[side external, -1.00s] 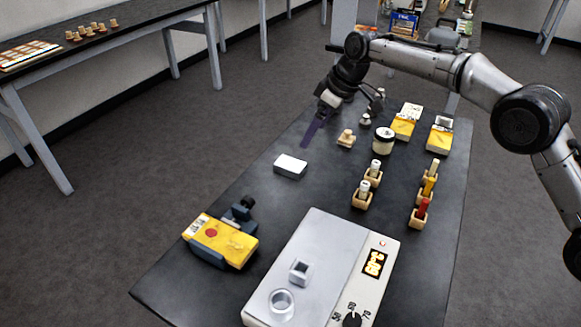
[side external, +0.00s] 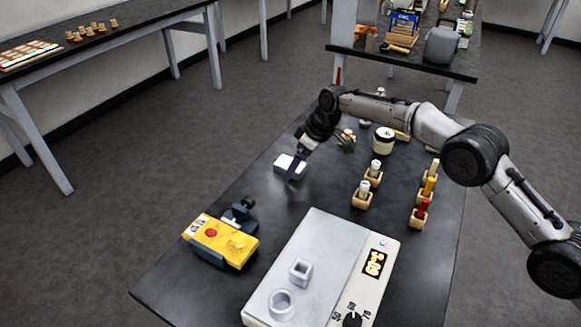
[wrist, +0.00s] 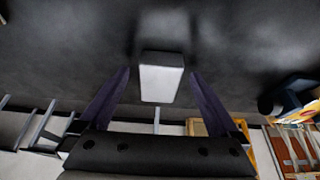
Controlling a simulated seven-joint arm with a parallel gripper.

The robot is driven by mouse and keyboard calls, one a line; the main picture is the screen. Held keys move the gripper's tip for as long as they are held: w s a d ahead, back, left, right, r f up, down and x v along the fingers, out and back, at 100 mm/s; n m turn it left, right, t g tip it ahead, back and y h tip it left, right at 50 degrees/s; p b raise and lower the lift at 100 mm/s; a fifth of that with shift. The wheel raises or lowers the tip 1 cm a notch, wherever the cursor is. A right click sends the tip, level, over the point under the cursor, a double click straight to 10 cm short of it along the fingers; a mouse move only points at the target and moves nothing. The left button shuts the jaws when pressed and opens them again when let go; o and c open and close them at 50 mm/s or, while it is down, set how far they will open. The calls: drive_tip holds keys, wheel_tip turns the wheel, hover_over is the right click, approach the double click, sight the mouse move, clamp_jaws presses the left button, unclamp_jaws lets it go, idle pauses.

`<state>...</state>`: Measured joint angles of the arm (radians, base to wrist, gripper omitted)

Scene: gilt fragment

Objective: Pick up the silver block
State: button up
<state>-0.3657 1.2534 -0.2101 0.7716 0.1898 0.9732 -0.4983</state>
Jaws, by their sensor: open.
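The silver block (side external: 286,164) is a pale, box-shaped piece lying on the dark table, near its left edge in the side view. In the wrist view the block (wrist: 161,78) is in the middle, ahead of and between my two dark purple fingers. My gripper (side external: 293,175) is open and low at the block, and its fingers hide part of it in the side view. In the wrist view my gripper (wrist: 158,75) has a finger on each side with a gap to the block. I cannot tell whether a fingertip touches it.
A yellow device (side external: 222,241) with a red button sits at front left. A hotplate (side external: 325,262) with two small pieces on it stands in front. Dark table around the block is clear.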

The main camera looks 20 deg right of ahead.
drive_tip(key=shift+w+a+f, duration=0.1)
drive_tip(key=shift+f, duration=0.15)
drive_tip(key=shift+c, duration=0.3)
clamp_jaws()
drive_tip(key=shift+r, duration=0.1)
